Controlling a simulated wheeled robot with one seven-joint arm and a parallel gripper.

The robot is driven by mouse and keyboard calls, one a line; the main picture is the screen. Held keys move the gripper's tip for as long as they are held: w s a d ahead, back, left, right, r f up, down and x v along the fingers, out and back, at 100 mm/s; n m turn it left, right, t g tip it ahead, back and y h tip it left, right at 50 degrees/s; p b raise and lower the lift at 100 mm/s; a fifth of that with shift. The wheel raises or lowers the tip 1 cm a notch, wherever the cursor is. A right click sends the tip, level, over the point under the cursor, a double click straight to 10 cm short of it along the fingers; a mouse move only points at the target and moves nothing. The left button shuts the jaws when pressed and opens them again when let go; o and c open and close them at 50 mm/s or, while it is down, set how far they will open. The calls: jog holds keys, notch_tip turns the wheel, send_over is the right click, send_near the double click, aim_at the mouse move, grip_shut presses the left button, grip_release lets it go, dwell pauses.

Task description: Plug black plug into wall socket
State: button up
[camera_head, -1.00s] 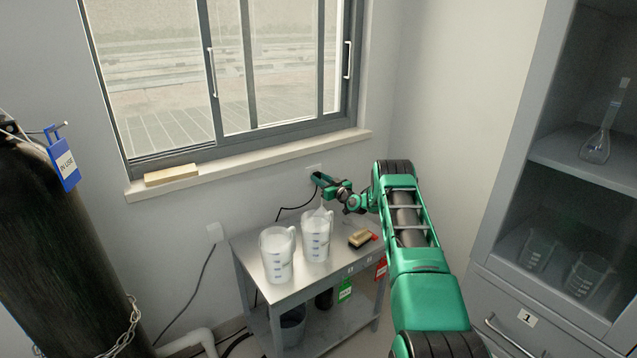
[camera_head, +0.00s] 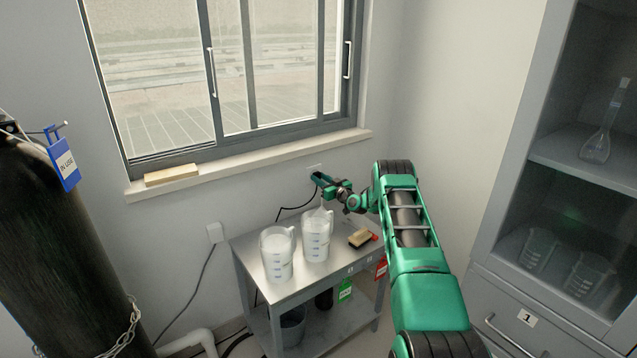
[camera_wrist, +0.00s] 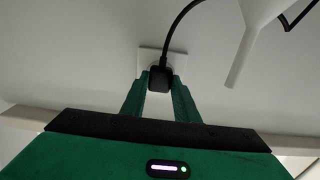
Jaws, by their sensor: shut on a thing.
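The black plug (camera_wrist: 159,79) sits between the fingertips of my gripper (camera_wrist: 160,82) in the wrist view. Its black cable (camera_wrist: 170,35) curves up and away from it. The white wall socket (camera_wrist: 147,62) is directly behind the plug, which covers part of it. The plug is at or very close to the socket face; I cannot tell how deep it sits. In the head view my gripper (camera_head: 317,180) is at the wall below the window, just under the pale socket plate (camera_head: 314,168). The plug is too small to make out there.
Two measuring jugs (camera_head: 277,254) (camera_head: 316,236) and a wooden-backed brush (camera_head: 360,238) stand on the metal cart (camera_head: 262,281) below. A second wall plate (camera_head: 215,232) with a cable is further left.

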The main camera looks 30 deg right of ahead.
jog(key=shift+w, duration=0.45)
jog(key=o, duration=1.1)
jog(key=shift+c, duration=0.2)
jog(key=s, duration=1)
jog(key=shift+s+d, duration=0.15)
jog(key=shift+s, duration=0.2)
